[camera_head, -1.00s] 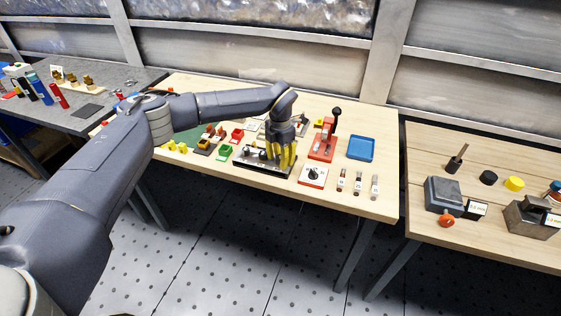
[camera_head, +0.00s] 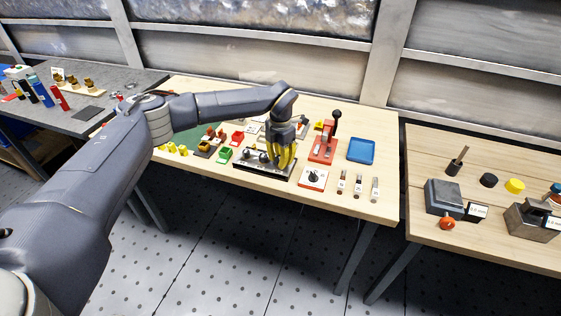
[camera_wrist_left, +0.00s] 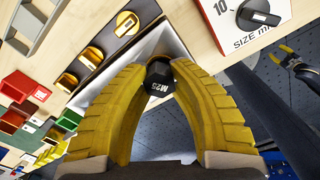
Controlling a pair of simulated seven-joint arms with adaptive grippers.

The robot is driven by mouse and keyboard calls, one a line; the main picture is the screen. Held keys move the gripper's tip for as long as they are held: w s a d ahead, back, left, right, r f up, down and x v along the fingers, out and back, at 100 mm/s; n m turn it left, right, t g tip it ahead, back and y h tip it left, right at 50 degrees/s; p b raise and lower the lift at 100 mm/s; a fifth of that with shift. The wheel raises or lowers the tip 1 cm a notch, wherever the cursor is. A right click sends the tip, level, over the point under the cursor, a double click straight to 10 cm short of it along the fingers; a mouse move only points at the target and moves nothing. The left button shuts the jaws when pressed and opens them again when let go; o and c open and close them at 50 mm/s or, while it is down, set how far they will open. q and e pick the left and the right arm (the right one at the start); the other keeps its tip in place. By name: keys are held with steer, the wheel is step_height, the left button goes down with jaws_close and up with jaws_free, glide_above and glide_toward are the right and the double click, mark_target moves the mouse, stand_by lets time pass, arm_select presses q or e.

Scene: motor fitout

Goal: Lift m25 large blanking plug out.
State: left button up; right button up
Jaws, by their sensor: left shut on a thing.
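The M25 large blanking plug (camera_wrist_left: 160,77) is a black piece marked "M25". It sits between the yellow fingertips of my left gripper (camera_wrist_left: 160,72), which is shut on it. In the head view my left gripper (camera_head: 283,163) is over the right end of a dark plug rack (camera_head: 262,170), fingers pointing down. The fingers hide the plug there. I cannot tell whether the plug's lower end is clear of the rack.
A white size gauge (camera_wrist_left: 245,17) with a black knob stands just right of the rack. A red lever press (camera_head: 322,152) and a blue tray (camera_head: 361,149) stand farther right. Red and green bins (camera_head: 225,155) are on the left. The table's front edge is close.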

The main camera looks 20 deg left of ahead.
arm_select(q)
step_height(320, 180, up, 19)
steer(key=shift+r, duration=0.1)
jaws_close()
stand_by(0.4)
